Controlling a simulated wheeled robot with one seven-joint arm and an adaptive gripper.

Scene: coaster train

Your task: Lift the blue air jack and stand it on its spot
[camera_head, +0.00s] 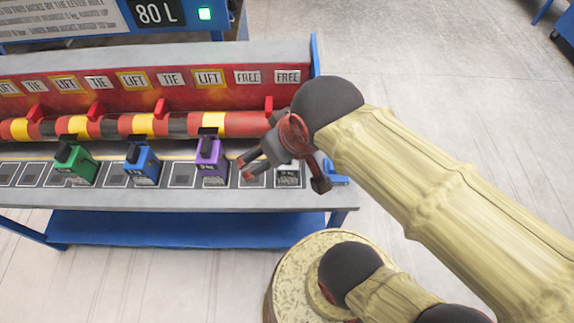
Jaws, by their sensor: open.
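The blue air jack (143,163) stands on the bench's front strip, between a green jack (78,163) on its left and a purple jack (210,159) on its right. Its dark head is near the red and yellow tube; I cannot tell whether they touch. Dark square pads (184,175) line the strip; which one is the blue jack's spot I cannot tell. My gripper (246,167) is open and empty over the bench's right part, right of the purple jack, with its fingers pointing left. It hides some pads behind it.
A red and yellow banded tube (180,124) with red levers runs along the bench (200,200). A red panel behind carries LIFT, TIE and FREE labels. A small blue part (337,179) shows at the bench's right end. A sign reading 80 L stands behind.

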